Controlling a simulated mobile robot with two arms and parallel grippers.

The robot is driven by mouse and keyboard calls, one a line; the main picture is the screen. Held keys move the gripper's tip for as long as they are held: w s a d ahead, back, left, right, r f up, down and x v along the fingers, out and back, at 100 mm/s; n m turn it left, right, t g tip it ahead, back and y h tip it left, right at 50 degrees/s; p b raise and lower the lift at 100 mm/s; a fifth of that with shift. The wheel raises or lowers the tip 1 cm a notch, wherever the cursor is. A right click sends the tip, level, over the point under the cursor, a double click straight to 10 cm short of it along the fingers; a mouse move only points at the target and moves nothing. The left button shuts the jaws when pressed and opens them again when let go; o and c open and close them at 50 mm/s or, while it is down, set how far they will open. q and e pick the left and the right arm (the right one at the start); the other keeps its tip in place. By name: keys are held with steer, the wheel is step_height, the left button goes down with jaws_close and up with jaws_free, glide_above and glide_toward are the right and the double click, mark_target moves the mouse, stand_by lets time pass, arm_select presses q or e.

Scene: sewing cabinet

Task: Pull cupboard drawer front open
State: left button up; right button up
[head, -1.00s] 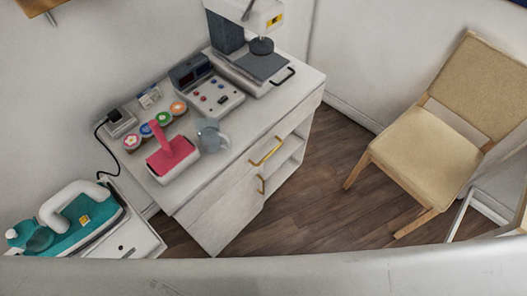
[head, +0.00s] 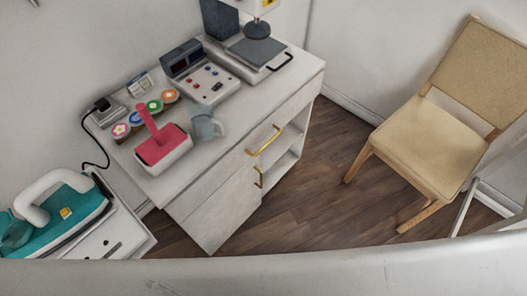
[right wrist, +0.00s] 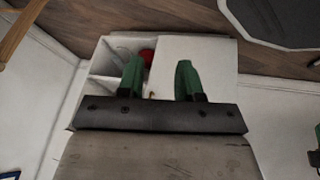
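The white cabinet (head: 300,93) stands against the wall in the head view. Its upper drawer front (head: 228,166) carries a gold bar handle (head: 264,141) and looks flush with the cabinet. Below it, the cupboard door (head: 222,212) has a smaller gold handle (head: 258,177) and looks closed. Neither gripper shows in the head view. In the right wrist view my right gripper (right wrist: 160,75) is open, its two green fingers apart with nothing between them. A white cabinet body (right wrist: 205,55) with open compartments lies beyond the fingers.
A teal iron (head: 62,222) is at the left. A wooden chair (head: 424,140) stands right. Wooden floor (head: 310,180) between is clear.

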steer(key=w+a+n+t+y+b, duration=0.1)
steer(key=w+a+n+t+b, duration=0.15)
steer(key=w, duration=0.35)
steer(key=w+a+n+t+b, duration=0.1)
steer(key=w+b, duration=0.2)
steer(key=w, duration=0.3)
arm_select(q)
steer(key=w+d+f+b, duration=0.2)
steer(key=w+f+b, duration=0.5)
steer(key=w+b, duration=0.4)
arm_select(e)
steer(key=n+t+y+b, duration=0.4)
steer(key=n+t+y, duration=0.1)
steer(key=n+t, duration=0.6)
glide_toward(266, 144)
steer(key=shift+n+g, duration=0.35)
steer(key=shift+g, duration=0.2)
steer(key=x, duration=1)
steer(key=shift+d+r+b, duration=0.1)
steer(key=shift+r+b, duration=0.1)
steer(key=shift+b, duration=0.15)
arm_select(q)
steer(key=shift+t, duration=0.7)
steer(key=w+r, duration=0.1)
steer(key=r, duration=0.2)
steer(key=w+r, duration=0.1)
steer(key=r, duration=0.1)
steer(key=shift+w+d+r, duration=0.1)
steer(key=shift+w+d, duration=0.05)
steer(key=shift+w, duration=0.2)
